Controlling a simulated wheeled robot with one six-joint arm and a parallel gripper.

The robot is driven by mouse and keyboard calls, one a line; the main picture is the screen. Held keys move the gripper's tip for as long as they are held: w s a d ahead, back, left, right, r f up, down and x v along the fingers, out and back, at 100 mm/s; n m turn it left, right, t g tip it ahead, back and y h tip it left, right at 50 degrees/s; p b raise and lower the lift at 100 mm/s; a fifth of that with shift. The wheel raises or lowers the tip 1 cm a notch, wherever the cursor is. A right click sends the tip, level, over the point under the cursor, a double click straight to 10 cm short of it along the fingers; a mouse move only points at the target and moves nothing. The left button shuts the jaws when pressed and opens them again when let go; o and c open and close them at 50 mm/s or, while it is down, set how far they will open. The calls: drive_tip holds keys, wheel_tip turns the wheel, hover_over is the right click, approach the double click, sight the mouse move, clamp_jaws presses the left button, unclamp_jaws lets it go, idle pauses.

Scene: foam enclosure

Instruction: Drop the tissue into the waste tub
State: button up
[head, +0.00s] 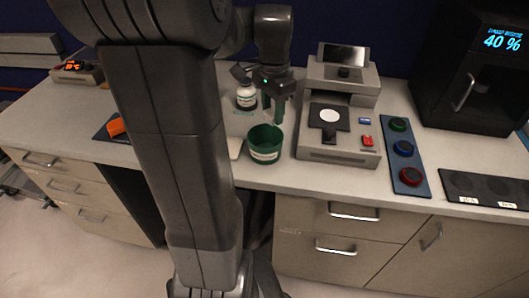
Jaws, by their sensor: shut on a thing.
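The waste tub (265,146) is a round green tub with a white label, standing open on the counter near its front edge. My gripper (275,112) points down just above and slightly behind the tub's opening, with its fingers shut. A small pale bit between the fingertips looks like the tissue; it is too small and too hidden by the fingers to see its shape. The inside of the tub shows only partly.
A grey instrument (313,144) stands close on the right. Beyond it are a panel of coloured knobs (402,151) and a black cabinet (462,75). My arm hides some counter on the left.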

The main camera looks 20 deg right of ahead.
drive_tip(key=shift+f, duration=0.35)
drive_tip(key=o, duration=1)
drive_tip(key=shift+r, duration=0.1)
wheel_tip(320, 180, up, 14)
drive_tip(key=shift+f+p, duration=0.1)
drive_tip(key=shift+p, duration=0.2)
